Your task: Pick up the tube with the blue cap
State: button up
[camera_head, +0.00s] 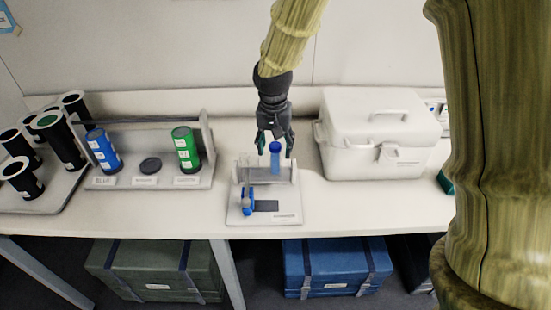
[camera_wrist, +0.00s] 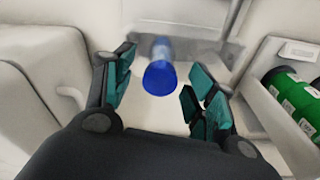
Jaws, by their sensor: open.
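The tube with the blue cap (camera_head: 275,158) stands upright in a small white rack (camera_head: 291,178) on the bench. In the wrist view its blue cap (camera_wrist: 159,78) lies between the fingers and a little beyond their tips. My gripper (camera_head: 273,143) is open and empty, just above and behind the tube. The open teal fingers also show in the wrist view (camera_wrist: 160,98), one on each side of the cap, apart from it. The tube's lower part is hidden by the rack.
A blue clamp-like piece (camera_head: 248,201) stands at the rack's front left. A white lidded box (camera_head: 372,135) is close on the right. A holder (camera_head: 204,180) with a blue canister (camera_head: 103,151) and a green canister (camera_head: 186,149) stands left. Bare bench lies in front of the box.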

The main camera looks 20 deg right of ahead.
jog(key=shift+f, duration=0.3)
grip_shut()
